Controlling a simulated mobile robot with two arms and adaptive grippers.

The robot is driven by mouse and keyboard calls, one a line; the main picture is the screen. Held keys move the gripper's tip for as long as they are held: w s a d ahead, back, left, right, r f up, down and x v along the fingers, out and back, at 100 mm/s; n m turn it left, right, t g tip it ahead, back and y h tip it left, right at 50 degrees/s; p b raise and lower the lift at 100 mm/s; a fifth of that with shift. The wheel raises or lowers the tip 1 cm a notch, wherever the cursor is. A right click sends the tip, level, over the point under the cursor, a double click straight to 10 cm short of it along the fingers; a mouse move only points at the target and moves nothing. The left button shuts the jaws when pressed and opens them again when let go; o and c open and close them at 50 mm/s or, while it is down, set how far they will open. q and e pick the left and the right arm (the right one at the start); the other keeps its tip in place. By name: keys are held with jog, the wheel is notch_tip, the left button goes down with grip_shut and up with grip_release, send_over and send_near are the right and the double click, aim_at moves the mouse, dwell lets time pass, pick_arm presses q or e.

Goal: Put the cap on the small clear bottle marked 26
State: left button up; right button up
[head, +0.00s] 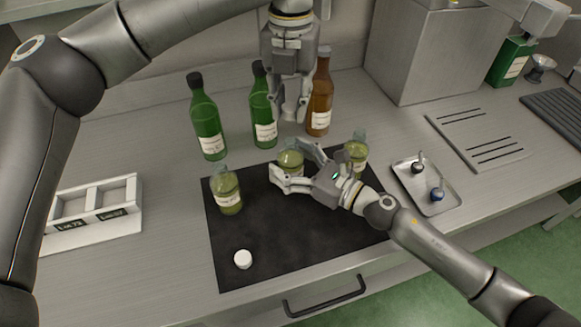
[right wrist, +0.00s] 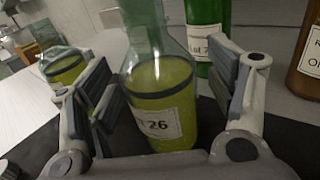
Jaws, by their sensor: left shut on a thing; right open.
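The small clear bottle marked 26 (right wrist: 160,100) stands upright with yellow-green oil, between the fingers of my right gripper (right wrist: 165,100). These fingers are open around it. In the head view, the bottle (head: 290,161) stands near the mat's back edge; its top is out of the wrist view. A white cap (head: 243,259) lies on the front left of the black mat (head: 290,235). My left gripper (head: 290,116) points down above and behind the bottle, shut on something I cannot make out.
Other small oil bottles stand left (head: 227,192) and right (head: 357,152). Two green bottles (head: 208,128) (head: 263,110) and a brown bottle (head: 320,100) stand behind. A white labelled rack (head: 130,208) is left; a metal tray (head: 449,204) with two dark-ended items is right. The mat's front is mostly clear.

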aim_at(290, 140)
jog(key=shift+c, duration=0.4)
jog(key=c, duration=1.5)
pick_arm(q)
jog(key=shift+f, duration=2.5)
jog(key=shift+f, duration=0.1)
jog(key=shift+f, duration=0.75)
jog(key=shift+f, duration=0.6)
pick_arm(e)
grip_shut()
pick_arm(q)
jog(key=m, duration=0.6)
jog(key=shift+m, duration=0.4)
